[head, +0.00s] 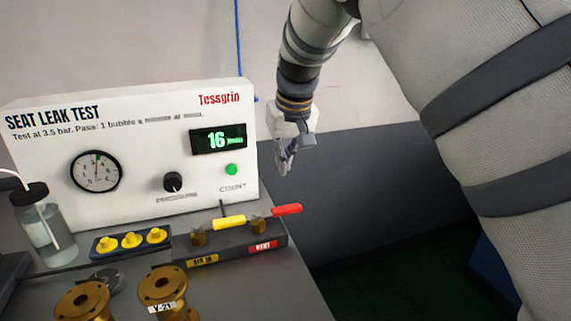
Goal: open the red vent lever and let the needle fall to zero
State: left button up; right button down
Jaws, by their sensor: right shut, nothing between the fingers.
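The red vent lever (286,210) sits on a brass valve at the right end of the dark manifold, above the red VENT label (263,247). It lies nearly level, pointing right. The pressure gauge (96,172) is on the white panel; its needle points roughly straight up, near the green mark, though the exact reading is too small to tell. My right gripper (284,165) hangs beyond the panel's right edge, above and behind the red lever and apart from it. Its fingers are shut and empty. My left gripper is not in view.
A yellow lever (228,222) stands just left of the red one, above a yellow label. The white panel (130,150) has a green display reading 16 (217,139), a black knob (172,182) and a green button (231,169). A bottle (48,229) and brass fittings (163,286) stand left and in front.

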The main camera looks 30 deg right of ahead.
aim_at(277, 212)
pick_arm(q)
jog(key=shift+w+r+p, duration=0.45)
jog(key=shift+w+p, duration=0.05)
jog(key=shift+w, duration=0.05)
pick_arm(e)
notch_tip(277, 212, down, 6)
jog(key=s, duration=0.1)
jog(key=shift+s+a+f, duration=0.2)
jog(key=shift+s, duration=0.15)
